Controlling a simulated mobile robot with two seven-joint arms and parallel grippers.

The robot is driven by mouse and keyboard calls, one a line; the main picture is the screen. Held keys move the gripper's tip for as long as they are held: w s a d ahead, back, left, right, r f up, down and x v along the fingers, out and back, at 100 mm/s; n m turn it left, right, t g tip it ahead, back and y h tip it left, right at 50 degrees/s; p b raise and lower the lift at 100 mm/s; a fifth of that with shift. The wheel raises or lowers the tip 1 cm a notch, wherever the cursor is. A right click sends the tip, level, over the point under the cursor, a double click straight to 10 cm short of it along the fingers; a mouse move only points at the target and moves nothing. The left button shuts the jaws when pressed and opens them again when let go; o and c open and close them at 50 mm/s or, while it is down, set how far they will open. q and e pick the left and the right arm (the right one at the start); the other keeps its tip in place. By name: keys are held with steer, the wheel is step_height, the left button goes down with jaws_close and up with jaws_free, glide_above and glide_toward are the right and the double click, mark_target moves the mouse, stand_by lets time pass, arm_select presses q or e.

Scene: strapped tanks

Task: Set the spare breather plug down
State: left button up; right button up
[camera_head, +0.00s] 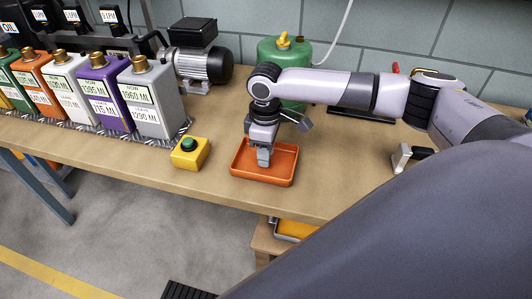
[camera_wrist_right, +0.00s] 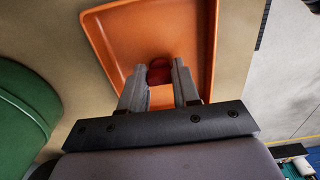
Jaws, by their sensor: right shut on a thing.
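My right gripper (camera_head: 263,160) points down inside the orange tray (camera_head: 285,179) on the workbench. In the right wrist view the fingers (camera_wrist_right: 158,85) are shut on a small red round piece, the breather plug (camera_wrist_right: 159,71). The plug is over the floor of the tray, which also shows in that view (camera_wrist_right: 135,30). I cannot tell whether the plug touches the tray floor. In the head view the gripper hides the plug. My left gripper is not in view.
A yellow box with a green button (camera_head: 189,153) stands left of the tray. Several strapped tanks (camera_head: 150,97) line the bench's left. A grey motor (camera_head: 203,66) and a green tank (camera_head: 285,52) stand behind. The bench's front edge is close to the tray.

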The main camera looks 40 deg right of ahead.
steer(key=shift+f, duration=0.25)
steer(key=shift+f, duration=0.1)
steer(key=o, duration=1)
step_height(320, 180, up, 12)
steer(key=p, duration=0.1)
